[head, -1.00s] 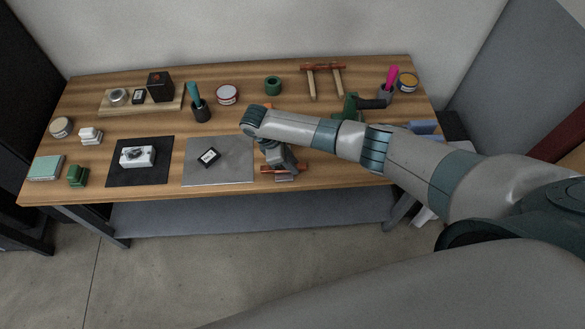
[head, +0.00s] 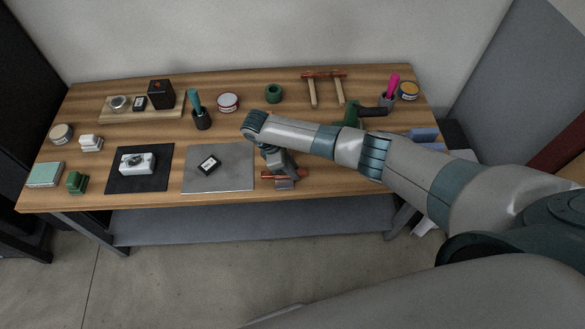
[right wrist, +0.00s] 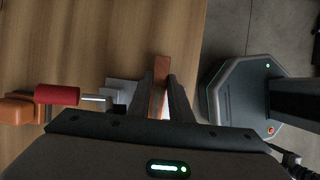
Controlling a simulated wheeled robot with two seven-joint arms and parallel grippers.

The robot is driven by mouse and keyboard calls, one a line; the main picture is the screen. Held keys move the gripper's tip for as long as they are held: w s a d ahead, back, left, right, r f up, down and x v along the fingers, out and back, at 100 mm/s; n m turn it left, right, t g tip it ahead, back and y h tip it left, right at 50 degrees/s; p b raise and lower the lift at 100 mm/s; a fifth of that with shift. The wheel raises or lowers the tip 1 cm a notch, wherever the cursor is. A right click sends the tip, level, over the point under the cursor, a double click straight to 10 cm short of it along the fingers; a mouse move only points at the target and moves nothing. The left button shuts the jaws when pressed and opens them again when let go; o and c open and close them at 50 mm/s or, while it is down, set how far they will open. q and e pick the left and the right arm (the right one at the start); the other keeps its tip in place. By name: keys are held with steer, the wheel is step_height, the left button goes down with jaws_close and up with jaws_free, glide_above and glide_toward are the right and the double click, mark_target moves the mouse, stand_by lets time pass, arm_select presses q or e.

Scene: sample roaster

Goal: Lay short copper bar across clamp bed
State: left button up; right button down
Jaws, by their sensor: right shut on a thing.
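The short copper bar (head: 270,175) is near the table's front edge, crosswise in the head view. My right gripper (head: 285,178) is shut on it from above. In the right wrist view the bar (right wrist: 160,80) shows between the two fingers (right wrist: 163,95). A pale grey block (right wrist: 121,91), perhaps part of the clamp bed, lies beside the fingers, with a red handle (right wrist: 57,95) on a metal rod next to it. A grey piece (head: 284,185) shows just below the bar in the head view. I cannot tell whether the bar touches it. My left gripper is out of view.
A black mat (head: 120,180) holds a white device (head: 138,163). A green tool (head: 352,113) stands behind my forearm.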

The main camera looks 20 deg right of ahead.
steer(key=shift+f, duration=0.1)
steer(key=c, duration=1.5)
jaws_free()
steer(key=shift+c, duration=0.2)
steer(key=shift+w, duration=0.1)
steer(key=shift+w+a+r, duration=0.1)
steer(key=shift+w+r, duration=0.1)
steer(key=shift+r, duration=0.3)
steer(key=v, duration=1.6)
steer(key=shift+s+a+r+b, duration=0.15)
steer(key=shift+s+r+b, duration=0.05)
steer(key=shift+s+b, duration=0.2)
steer(key=shift+s+f, duration=0.1)
